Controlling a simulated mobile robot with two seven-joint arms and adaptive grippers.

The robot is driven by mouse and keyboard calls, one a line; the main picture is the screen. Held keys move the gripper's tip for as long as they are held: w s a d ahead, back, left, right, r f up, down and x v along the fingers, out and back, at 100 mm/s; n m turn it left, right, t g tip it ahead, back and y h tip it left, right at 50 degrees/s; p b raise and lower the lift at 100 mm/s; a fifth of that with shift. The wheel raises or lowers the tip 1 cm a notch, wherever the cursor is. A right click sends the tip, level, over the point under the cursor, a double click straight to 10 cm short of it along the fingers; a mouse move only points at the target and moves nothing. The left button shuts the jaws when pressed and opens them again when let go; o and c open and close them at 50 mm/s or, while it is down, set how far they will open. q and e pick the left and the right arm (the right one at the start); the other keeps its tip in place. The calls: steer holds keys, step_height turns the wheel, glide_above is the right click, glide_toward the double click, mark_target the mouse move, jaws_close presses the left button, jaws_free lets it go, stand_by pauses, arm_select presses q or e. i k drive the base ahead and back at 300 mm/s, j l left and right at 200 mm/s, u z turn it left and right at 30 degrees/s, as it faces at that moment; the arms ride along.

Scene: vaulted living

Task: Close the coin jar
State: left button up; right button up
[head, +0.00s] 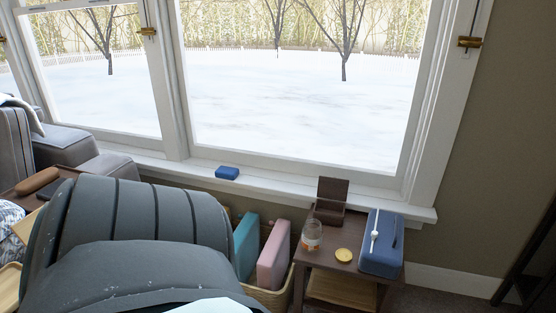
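A small clear glass jar (312,236) stands upright on a dark wooden side table (333,259) below the window. A reddish patch shows on or in its lower part; I cannot make out separate coins. A round yellow disc (343,255), which looks like a lid, lies flat on the table to the right of the jar and in front of it, apart from it. No lid shows on the jar's top. Neither of my grippers is in view.
A blue box (381,243) with a white object on it stands at the table's right. A dark brown stand (331,202) is behind the jar. A basket holds a teal (245,246) and a pink item (273,256) to the left. A grey armchair (130,245) fills the near left.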

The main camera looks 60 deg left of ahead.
mark_target(312, 231)
steer(key=u, duration=1.75)
